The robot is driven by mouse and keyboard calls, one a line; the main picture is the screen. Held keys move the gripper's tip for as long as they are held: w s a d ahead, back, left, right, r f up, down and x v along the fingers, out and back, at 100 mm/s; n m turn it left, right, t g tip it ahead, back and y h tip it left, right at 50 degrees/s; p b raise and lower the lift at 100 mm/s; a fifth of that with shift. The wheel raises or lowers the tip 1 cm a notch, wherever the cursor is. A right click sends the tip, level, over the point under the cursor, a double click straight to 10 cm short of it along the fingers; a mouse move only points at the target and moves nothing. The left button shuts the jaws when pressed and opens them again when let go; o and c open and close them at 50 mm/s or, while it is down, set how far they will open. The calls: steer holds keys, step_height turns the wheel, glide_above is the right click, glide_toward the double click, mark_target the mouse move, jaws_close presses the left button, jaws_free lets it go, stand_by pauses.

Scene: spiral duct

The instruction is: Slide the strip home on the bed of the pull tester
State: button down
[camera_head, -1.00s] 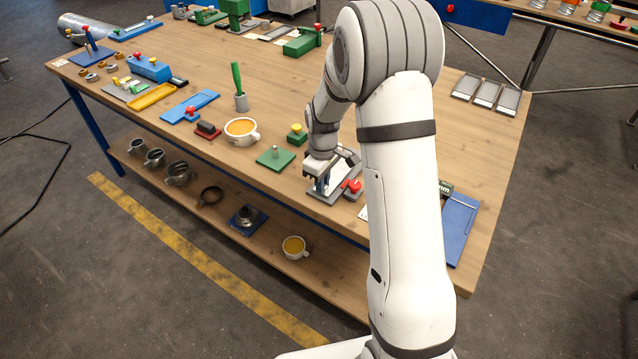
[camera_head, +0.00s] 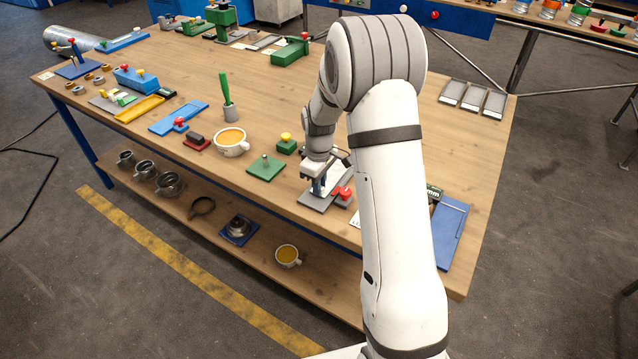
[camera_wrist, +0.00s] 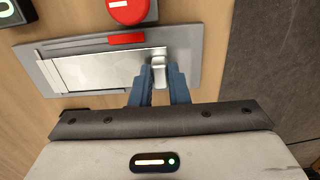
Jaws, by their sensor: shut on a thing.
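The pull tester's grey bed (camera_wrist: 190,68) lies flat near the bench's front edge; it also shows in the head view (camera_head: 313,203). The bright metal strip (camera_wrist: 100,72) lies along the bed, inside its raised grey border. My gripper (camera_wrist: 158,75) is shut on a small pale tab at the strip's right end in the wrist view. Its blue fingers reach down on either side of the tab. In the head view my gripper (camera_head: 317,186) is over the bed, and my arm hides part of the tester.
A red knob (camera_wrist: 128,10) and a red bar (camera_wrist: 126,39) sit along the bed's far side. A green plate with a peg (camera_head: 266,170) and a cup (camera_head: 232,142) stand to the left. A blue tray (camera_head: 450,235) lies to the right, beyond my arm.

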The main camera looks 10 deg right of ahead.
steer(key=shift+w+d+f, duration=0.1)
steer(key=shift+w+d, duration=0.1)
steer(key=c, duration=0.7)
jaws_free()
steer(key=shift+c, duration=0.2)
steer(key=shift+r+p, duration=1.9)
steer(key=shift+r, duration=1.65)
